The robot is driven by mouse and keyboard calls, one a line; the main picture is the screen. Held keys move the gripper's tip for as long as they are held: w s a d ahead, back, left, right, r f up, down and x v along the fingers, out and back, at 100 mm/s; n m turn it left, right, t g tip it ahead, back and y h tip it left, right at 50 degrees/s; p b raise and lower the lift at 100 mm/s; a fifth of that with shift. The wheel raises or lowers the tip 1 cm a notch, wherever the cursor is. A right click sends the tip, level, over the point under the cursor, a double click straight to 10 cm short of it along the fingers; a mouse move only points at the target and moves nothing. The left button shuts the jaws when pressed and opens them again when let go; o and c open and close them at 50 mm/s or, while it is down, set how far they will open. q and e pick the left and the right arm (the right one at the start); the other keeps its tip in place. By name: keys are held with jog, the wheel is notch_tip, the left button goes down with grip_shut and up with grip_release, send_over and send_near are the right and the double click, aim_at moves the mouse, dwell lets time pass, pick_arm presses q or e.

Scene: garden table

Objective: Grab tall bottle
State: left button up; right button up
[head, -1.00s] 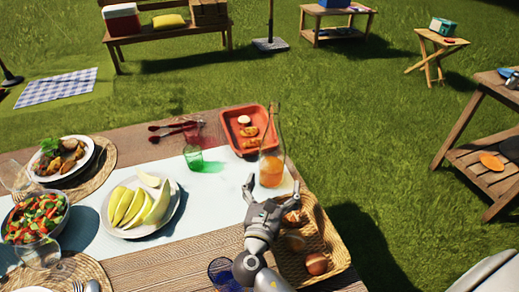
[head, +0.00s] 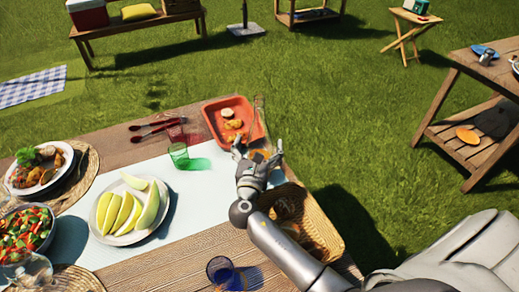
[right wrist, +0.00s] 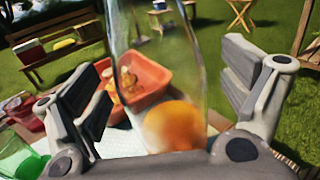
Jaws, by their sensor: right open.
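The tall bottle is clear glass with orange juice in its lower part. In the head view its neck (head: 259,108) rises behind my right gripper (head: 258,146), which hides most of its body. In the right wrist view the bottle (right wrist: 172,122) stands upright between the two spread fingers, with a gap visible on each side. The right gripper is open, close to the bottle, and not closed on it. My left gripper is not in view.
A red tray (head: 217,126) with food sits just left of the bottle. A green glass (head: 179,155) and a plate of melon (head: 109,233) are further left. A wicker basket (head: 327,221) lies under my right forearm. A blue glass (head: 221,270) stands near the front.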

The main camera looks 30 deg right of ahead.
jog(key=shift+w+d+f, duration=0.1)
jog(key=shift+w+d, duration=0.3)
jog(key=shift+w, duration=0.15)
jog(key=c, duration=1.6)
jog(key=shift+c, duration=0.6)
jog(key=shift+r, duration=0.35)
